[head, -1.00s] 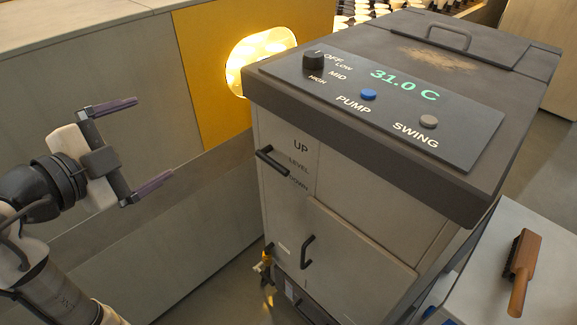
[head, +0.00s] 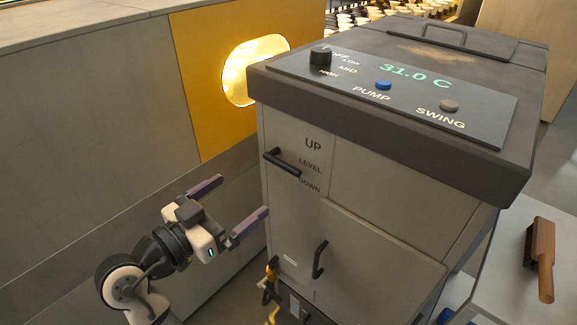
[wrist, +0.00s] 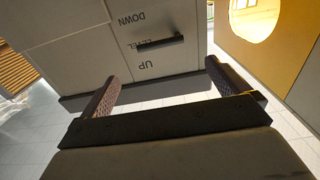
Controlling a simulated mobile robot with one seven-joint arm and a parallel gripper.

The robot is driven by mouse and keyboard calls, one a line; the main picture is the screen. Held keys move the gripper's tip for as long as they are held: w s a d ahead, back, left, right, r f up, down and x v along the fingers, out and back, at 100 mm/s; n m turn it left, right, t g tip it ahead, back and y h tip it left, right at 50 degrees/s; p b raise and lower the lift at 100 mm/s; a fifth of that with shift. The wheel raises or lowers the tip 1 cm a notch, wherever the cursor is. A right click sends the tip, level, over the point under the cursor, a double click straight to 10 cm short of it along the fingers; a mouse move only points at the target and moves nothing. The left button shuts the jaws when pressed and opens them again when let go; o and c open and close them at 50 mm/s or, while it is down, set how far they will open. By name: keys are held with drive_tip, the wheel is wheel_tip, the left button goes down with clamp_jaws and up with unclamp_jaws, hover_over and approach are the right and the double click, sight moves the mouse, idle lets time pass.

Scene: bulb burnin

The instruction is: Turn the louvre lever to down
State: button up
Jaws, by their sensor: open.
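The louvre lever (head: 283,162) is a short black bar on the front of the grey cabinet (head: 345,170). It lies next to the labels UP, LEVEL and DOWN, with its free end close to LEVEL. The wrist view shows the lever (wrist: 160,42) too, with the labels upside down. My gripper (head: 229,206) is open and empty, below and left of the lever in the head view. In the wrist view my gripper's fingers (wrist: 162,84) point toward the cabinet front, with the lever between their directions and apart from them.
The cabinet top has a panel with a black knob (head: 320,55), a blue PUMP button (head: 383,85) and a SWING button (head: 449,105). A lower door handle (head: 319,259) juts out. A brush (head: 540,258) lies on a side surface at right. A yellow panel (head: 210,90) stands behind.

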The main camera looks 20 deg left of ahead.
sight(279, 166)
drive_tip(key=p+x, duration=0.2)
drive_tip(key=x, duration=1.1)
drive_tip(key=shift+w, duration=0.25)
drive_tip(key=shift+c, duration=0.3)
drive_tip(key=c, duration=1.2)
drive_tip(key=shift+f, duration=0.1)
